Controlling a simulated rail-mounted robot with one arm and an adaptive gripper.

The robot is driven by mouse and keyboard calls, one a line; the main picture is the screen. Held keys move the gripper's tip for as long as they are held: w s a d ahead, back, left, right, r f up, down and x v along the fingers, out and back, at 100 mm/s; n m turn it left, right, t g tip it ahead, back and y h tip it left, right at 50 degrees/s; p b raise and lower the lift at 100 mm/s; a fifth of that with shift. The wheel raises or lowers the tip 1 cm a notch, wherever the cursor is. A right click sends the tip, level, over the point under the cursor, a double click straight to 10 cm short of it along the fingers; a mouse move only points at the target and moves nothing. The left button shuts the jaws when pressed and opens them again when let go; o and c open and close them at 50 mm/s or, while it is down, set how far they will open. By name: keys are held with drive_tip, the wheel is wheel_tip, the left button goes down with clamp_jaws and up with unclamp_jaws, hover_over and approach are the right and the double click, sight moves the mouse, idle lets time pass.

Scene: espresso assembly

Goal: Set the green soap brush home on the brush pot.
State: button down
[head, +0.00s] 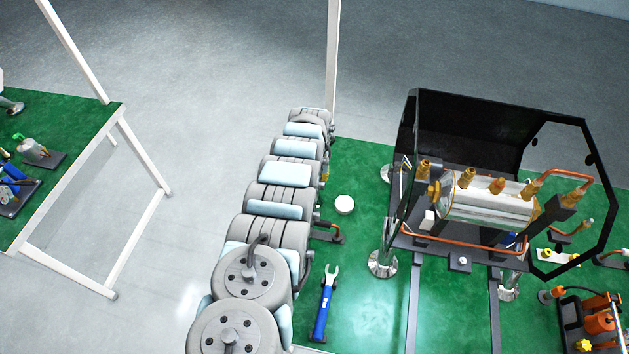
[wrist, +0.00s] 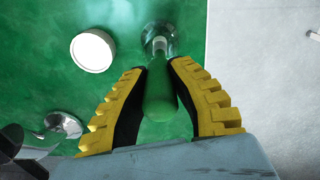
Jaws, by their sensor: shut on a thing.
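The green soap brush (wrist: 160,92) is in the wrist view, between the two yellow-ribbed fingers of my gripper (wrist: 159,70), which is shut on its handle. The pale neck of the brush points away from the camera, toward a shiny, clear or metallic round piece (wrist: 148,36), which looks like the brush pot. The brush's far end overlaps this piece; I cannot tell whether it is inside, resting on it or above it. In the head view my arm hides the brush and the pot, and almost all of the gripper.
A white round disc (head: 344,204) lies on the green table (head: 355,165); it also shows in the wrist view (wrist: 93,50). A blue-handled wrench (head: 324,305) lies nearer. The espresso machine (head: 490,205) stands to the right. Grey floor lies beyond the table's edge.

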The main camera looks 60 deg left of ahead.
idle(0.4)
drive_tip(key=c, duration=1)
unclamp_jaws()
drive_tip(key=shift+r, duration=0.15)
drive_tip(key=shift+r+p, duration=2.7)
drive_tip(key=shift+r, duration=0.15)
drive_tip(key=shift+r, duration=0.1)
drive_tip(key=shift+a+r, duration=0.1)
drive_tip(key=shift+r, duration=5.8)
